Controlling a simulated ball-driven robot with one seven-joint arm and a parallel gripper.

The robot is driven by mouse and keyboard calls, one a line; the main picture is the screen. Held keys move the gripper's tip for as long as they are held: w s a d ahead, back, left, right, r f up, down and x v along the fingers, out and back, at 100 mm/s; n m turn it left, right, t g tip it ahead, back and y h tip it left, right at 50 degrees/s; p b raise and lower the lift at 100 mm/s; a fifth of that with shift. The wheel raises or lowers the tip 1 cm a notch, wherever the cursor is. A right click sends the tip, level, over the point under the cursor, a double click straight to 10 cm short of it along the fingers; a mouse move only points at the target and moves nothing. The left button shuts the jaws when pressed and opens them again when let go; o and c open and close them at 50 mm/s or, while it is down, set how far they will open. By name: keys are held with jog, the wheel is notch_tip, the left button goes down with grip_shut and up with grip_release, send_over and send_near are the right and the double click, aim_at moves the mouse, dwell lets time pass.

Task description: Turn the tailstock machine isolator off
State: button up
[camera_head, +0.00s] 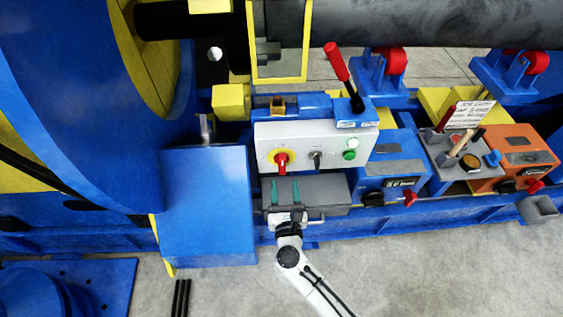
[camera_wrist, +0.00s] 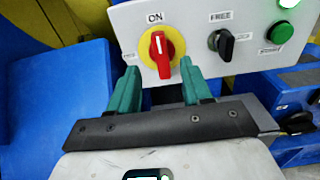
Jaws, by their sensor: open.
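The isolator is a red rotary handle on a yellow disc (camera_head: 281,158), on the left of a pale control panel (camera_head: 335,141). In the wrist view the red handle (camera_wrist: 160,55) stands roughly upright under an "ON" label (camera_wrist: 155,17). My gripper (camera_head: 284,187) has two green fingers, apart and empty, just below the panel in the head view. In the wrist view my gripper (camera_wrist: 160,85) has one finger on each side below the red handle, and neither is seen gripping it. The disc's lower part is partly hidden in the wrist view.
A black selector knob (camera_wrist: 222,42) marked "FREE" and a green button (camera_wrist: 277,32) sit to the right. A red-handled lever (camera_head: 338,63) rises above the panel. A blue box (camera_head: 205,200) stands left, and a tool tray (camera_head: 462,150) lies right.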

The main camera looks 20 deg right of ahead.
aim_at(282, 164)
jog(key=x, duration=0.8)
jog(key=shift+w, duration=0.1)
jog(key=shift+c, duration=0.4)
grip_shut()
